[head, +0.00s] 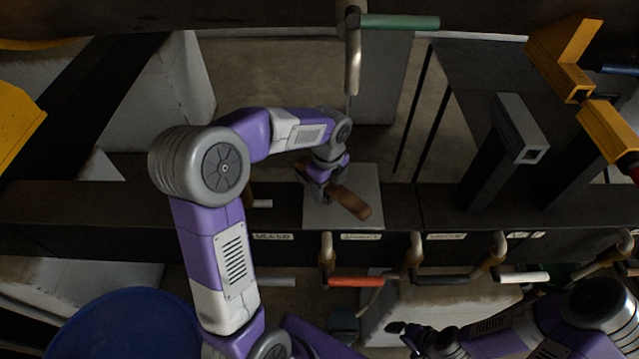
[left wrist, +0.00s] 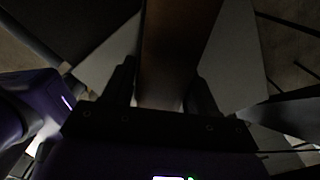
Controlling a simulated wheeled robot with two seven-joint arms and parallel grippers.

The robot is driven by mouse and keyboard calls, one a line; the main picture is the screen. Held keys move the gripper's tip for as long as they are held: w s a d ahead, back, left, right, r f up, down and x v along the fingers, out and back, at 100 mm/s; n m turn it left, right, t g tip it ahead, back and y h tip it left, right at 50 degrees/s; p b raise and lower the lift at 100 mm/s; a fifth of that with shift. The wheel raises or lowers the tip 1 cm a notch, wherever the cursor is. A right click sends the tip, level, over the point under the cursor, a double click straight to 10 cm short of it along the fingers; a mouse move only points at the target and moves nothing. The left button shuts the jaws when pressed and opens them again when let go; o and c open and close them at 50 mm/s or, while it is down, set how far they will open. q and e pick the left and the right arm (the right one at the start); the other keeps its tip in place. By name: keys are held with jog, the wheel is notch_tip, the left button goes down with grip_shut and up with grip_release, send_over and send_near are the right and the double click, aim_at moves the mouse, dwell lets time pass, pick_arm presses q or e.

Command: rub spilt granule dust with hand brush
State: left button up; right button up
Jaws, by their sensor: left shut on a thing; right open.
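The hand brush (head: 350,202) is a brown wooden block, held above or against a light grey square plate (head: 369,180) on the dark beam. My left gripper (head: 322,187) is shut on the brush. In the left wrist view the brush (left wrist: 178,50) runs up between the two dark fingers of the gripper (left wrist: 160,92). The bristles are hidden, and I cannot tell whether they touch the plate. I cannot make out any granule dust on the plate. My right gripper (head: 402,331) is open and empty at the lower right.
The dark beam (head: 400,207) crosses the view, with small white labels. Below it are bent pipes with red (head: 356,282), black and white handles. A green-handled lever (head: 400,22) stands behind. A blue round tub (head: 125,325) is at lower left. Yellow brackets (head: 565,60) are at upper right.

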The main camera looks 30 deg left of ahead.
pick_arm(q)
jog(key=shift+s+a, duration=0.2)
jog(key=shift+a, duration=0.2)
notch_tip(320, 180, up, 3)
jog(key=shift+s+p, duration=0.1)
jog(key=shift+p, duration=0.85)
jog(key=shift+r+p, duration=0.3)
jog(key=shift+r, duration=0.05)
jog(key=shift+d+r, duration=0.1)
jog(key=shift+r, duration=2.2)
